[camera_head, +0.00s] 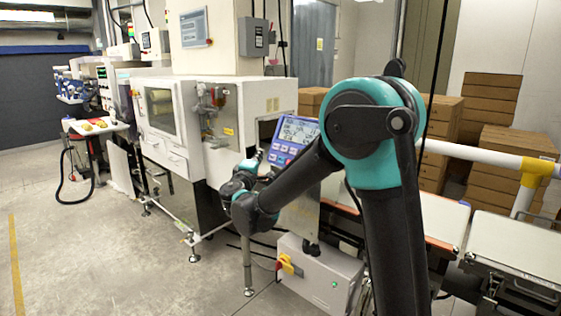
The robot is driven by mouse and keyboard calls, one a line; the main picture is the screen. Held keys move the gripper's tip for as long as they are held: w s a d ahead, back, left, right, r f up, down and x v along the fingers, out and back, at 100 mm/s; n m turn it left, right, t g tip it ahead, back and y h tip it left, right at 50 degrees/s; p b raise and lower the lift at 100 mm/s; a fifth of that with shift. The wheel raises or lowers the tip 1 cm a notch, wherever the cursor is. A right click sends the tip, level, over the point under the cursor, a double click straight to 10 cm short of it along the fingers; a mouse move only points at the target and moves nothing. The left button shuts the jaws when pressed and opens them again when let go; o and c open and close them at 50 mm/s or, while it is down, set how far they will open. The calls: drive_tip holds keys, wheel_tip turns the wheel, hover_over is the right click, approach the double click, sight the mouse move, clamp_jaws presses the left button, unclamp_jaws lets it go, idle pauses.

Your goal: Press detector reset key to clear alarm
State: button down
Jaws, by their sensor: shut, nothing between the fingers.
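The detector's control panel (298,129) is a blue-framed unit with a lit grey screen and small keys below it. It faces me beside the opening of the white machine housing (255,103). My arm reaches across in front of the panel's lower right part and hides some of it. My gripper (260,154) is small in the picture, at the panel's lower left, and is shut and empty. I cannot tell whether its tip touches a key. Which key is the reset key is too small to read.
A grey control box with a yellow-and-red switch (287,264) stands low under the panel. Conveyor belts (440,223) run to the right beside a white rail (485,157) with a yellow joint. Stacked cardboard boxes (495,100) stand behind.

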drive_tip(key=shift+d, duration=0.1)
drive_tip(key=w+d+f, duration=0.4)
drive_tip(key=w, duration=0.2)
drive_tip(key=shift+d, duration=0.4)
drive_tip(key=shift+w, duration=0.15)
idle(1.2)
drive_tip(key=shift+w+d+f, duration=0.2)
drive_tip(key=shift+w+d+f, duration=0.2)
drive_tip(key=shift+w+d, duration=0.05)
drive_tip(key=shift+w, duration=0.05)
idle(1.0)
drive_tip(key=shift+s, duration=0.1)
drive_tip(key=shift+s+a+r, duration=0.4)
drive_tip(key=shift+s+a, duration=0.05)
drive_tip(key=shift+s, duration=0.05)
idle(0.4)
drive_tip(key=shift+s+a+r, duration=0.6)
drive_tip(key=shift+s+a, duration=0.1)
drive_tip(key=shift+s, duration=0.2)
drive_tip(key=shift+s+a+r, duration=0.55)
drive_tip(key=shift+s+a, duration=0.15)
drive_tip(key=shift+s, duration=0.15)
